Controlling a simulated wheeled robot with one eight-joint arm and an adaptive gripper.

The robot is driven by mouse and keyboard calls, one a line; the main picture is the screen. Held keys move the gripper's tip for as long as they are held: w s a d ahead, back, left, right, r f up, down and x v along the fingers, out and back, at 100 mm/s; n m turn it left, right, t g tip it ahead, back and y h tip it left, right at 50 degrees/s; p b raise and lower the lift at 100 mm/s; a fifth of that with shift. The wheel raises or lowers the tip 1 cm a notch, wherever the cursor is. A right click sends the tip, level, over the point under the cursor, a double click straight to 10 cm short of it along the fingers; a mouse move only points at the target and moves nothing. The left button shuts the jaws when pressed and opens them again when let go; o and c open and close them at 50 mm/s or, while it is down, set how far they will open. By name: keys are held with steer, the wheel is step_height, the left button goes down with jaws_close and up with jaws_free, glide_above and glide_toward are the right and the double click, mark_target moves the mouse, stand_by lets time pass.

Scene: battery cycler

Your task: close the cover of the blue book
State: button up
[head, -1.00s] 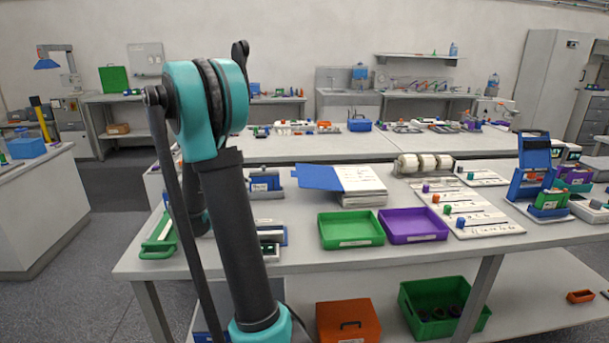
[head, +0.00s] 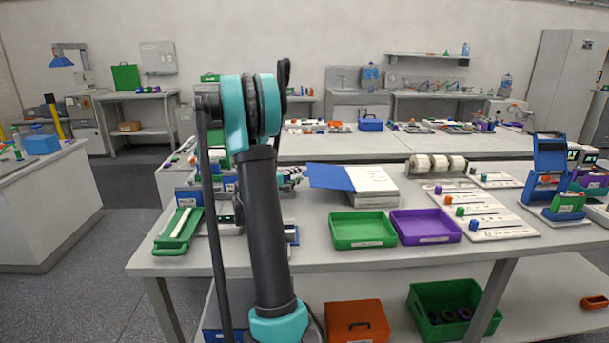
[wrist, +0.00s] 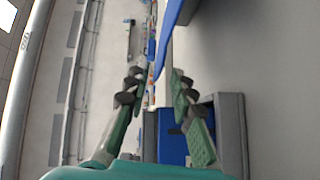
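The blue book lies open on the near table, its blue cover (head: 330,177) spread out to the left and raised at a slant. Its white page block (head: 370,181) lies to the right of the cover. In the wrist view a blue edge (wrist: 168,42), which looks like the cover, runs just beyond the fingertips. My gripper (wrist: 156,78) is open, with nothing seen between its fingers. In the head view my arm hides most of it, just left of the cover. I cannot tell whether a finger touches the cover.
A green tray (head: 362,231) and a purple tray (head: 425,228) sit in front of the book. Blue devices and a green-handled item (head: 179,231) crowd the table's left end, near my arm.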

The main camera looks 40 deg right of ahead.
mark_target(304, 173)
steer(key=shift+x, duration=2.25)
steer(key=shift+a, duration=0.1)
jaws_close()
